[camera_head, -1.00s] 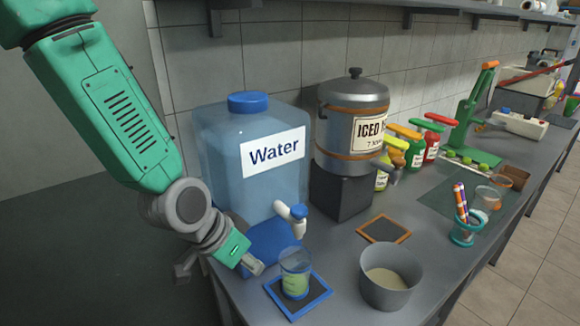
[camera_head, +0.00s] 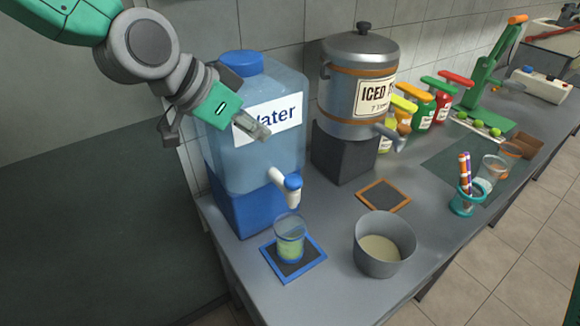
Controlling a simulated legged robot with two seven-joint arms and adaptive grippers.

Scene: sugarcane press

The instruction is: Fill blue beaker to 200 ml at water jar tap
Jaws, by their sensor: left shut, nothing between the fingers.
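The clear beaker (camera_head: 290,240) stands upright on a blue-edged dark mat (camera_head: 316,262), below the tap. Its lower part looks pale green; I cannot read its scale. The water jar (camera_head: 240,172) is a large blue translucent container with a blue cap and a "Water" label. Its white tap with a blue knob (camera_head: 292,182) sticks out over the beaker. My left gripper (camera_head: 262,134) is shut and empty in front of the label, above the tap and apart from it. It hides part of the label. My right gripper is not in view.
A grey pot (camera_head: 384,247) with pale contents stands right of the beaker. Behind it are an orange-edged mat (camera_head: 384,195) and an iced drink dispenser (camera_head: 357,85). A teal cup with sticks (camera_head: 467,200) stands further right. The counter's front left is clear.

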